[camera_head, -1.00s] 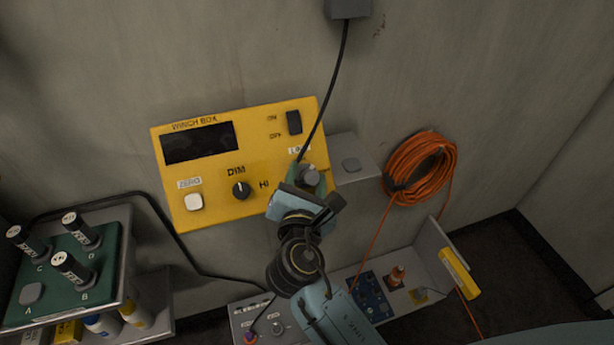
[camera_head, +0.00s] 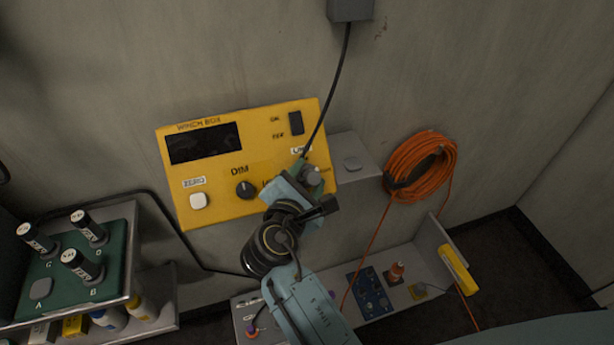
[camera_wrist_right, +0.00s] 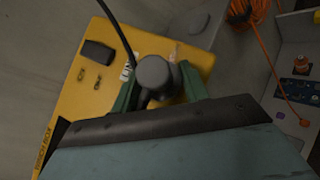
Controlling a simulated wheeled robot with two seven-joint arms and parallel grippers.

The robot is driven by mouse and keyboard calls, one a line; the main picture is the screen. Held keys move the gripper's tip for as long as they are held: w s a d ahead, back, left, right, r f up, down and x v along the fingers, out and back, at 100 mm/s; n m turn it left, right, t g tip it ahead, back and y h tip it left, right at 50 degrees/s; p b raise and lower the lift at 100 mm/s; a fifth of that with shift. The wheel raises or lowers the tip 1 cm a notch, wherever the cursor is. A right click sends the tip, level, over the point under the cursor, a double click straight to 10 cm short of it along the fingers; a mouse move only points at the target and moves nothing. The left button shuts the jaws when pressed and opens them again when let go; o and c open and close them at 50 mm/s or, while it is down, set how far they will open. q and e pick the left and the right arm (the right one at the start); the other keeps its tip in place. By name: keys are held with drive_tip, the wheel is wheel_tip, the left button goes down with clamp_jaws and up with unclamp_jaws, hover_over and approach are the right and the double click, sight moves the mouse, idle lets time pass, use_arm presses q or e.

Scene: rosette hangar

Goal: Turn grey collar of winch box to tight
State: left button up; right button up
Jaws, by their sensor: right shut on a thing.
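The yellow winch box (camera_head: 222,160) is on the grey wall, with a dark display, a white ZERO button, a black DIM knob (camera_head: 245,190) and a black switch. The grey collar (camera_head: 311,175) is at its lower right, where the black cable ends. It also shows in the right wrist view (camera_wrist_right: 153,74). My right gripper (camera_wrist_right: 160,92) has its green fingers on either side of the collar and is shut on it. The gripper and wrist hide part of the box's lower right and of the lettering there. My left gripper is not in view.
A coil of orange cable (camera_head: 420,163) hangs on the wall to the right, with a small grey box (camera_head: 352,158) between. A tray (camera_head: 425,285) with small parts is below. A green-topped shelf (camera_head: 62,290) with several labelled cylinders stands at lower left.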

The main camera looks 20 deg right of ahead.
drive_tip(key=o, duration=1)
